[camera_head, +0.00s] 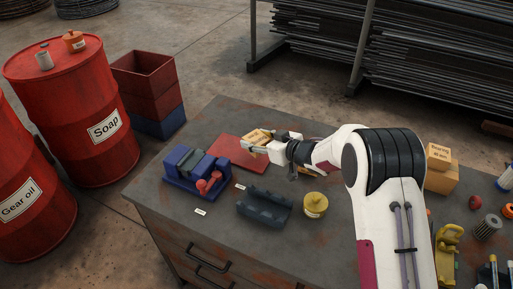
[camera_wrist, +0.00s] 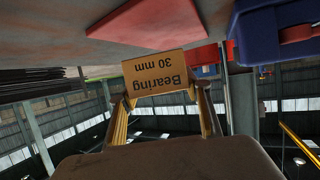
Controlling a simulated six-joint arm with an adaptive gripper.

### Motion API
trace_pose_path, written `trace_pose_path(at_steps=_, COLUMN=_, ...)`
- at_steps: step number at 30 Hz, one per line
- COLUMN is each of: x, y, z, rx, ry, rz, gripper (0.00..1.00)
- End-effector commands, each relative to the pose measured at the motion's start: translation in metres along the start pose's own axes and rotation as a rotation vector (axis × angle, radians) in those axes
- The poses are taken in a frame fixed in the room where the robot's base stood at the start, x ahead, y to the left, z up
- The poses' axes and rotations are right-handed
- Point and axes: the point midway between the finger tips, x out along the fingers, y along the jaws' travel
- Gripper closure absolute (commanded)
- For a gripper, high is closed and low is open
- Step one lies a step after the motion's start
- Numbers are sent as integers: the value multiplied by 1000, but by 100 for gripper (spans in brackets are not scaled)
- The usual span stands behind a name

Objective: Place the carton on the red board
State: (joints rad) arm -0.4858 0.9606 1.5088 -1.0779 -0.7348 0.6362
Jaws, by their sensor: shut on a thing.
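The carton (camera_head: 256,136) is a small tan box held at the end of my arm, over the right part of the red board. In the wrist view the carton (camera_wrist: 158,78) reads "Bearing 30 mm" upside down. My gripper (camera_head: 258,144) is shut on it, with a finger on either side in the wrist view (camera_wrist: 160,100). The red board (camera_head: 232,158) lies flat on the grey workbench; in the wrist view it shows (camera_wrist: 150,20) beyond the carton. I cannot tell whether the carton touches the board.
A blue vise (camera_head: 190,170) stands left of the board. A dark tray (camera_head: 264,205) and a yellow pot (camera_head: 314,204) sit in front. More cartons (camera_head: 440,170) stand at the right, beyond my arm. Red drums (camera_head: 75,110) stand left of the workbench (camera_head: 150,195).

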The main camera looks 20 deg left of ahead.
Motion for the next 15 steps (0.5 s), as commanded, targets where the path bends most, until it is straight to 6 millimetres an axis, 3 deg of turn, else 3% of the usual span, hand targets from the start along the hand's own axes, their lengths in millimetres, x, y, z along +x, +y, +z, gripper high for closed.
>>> trace_pose_path(at_steps=6, x=1, y=0, z=2, rx=0, ry=0, rz=0, gripper=76)
trace_pose_path(at_steps=15, x=12, y=0, z=28, rx=0, ry=-1, rz=-1, gripper=76)
